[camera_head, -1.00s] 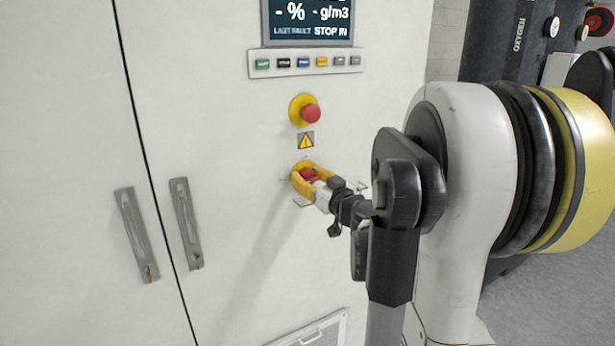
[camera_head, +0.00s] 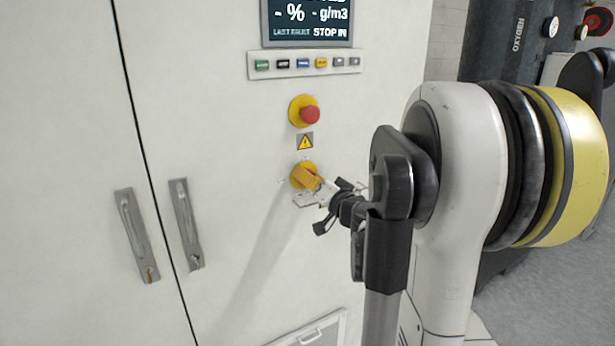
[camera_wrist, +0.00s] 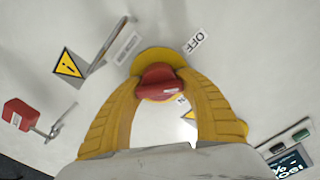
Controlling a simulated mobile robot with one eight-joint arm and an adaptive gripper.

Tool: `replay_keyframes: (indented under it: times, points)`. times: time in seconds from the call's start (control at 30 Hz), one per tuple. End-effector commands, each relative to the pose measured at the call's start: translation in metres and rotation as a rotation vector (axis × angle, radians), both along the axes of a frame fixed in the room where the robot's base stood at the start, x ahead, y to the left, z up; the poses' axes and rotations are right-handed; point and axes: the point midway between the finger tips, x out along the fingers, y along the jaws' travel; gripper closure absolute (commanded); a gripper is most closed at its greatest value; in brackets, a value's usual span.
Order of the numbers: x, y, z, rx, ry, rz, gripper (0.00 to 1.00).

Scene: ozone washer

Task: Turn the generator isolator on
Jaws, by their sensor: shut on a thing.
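The generator isolator is a red rotary knob (camera_wrist: 158,78) on a yellow round plate (camera_wrist: 160,57), on the white cabinet front. In the head view only its yellow plate (camera_head: 299,167) shows; the knob is hidden behind my fingers. My gripper (camera_head: 307,180) has yellow fingers. In the wrist view my gripper (camera_wrist: 160,88) is shut on the knob, one finger on each side. An OFF label (camera_wrist: 195,42) sits beside the plate. Another label (camera_wrist: 181,99) is mostly covered by a finger, with an N visible. The knob's exact pointing direction cannot be told.
A red emergency stop (camera_head: 310,114) on a yellow base sits above the isolator, with a warning sign (camera_head: 305,141) between. A button row (camera_head: 305,62) and a display (camera_head: 308,20) are higher. Two door handles (camera_head: 187,224) (camera_head: 136,236) stand left. A red tag (camera_wrist: 18,114) hangs nearby.

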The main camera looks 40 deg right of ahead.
Motion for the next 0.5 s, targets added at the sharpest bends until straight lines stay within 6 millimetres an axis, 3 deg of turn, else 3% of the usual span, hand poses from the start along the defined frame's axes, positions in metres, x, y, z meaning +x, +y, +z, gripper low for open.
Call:
replay_keyframes:
  times: [0.5]
  points:
    - [-0.0005, -0.0016, -0.0020, 0.474, -0.113, 0.000, 0.88]
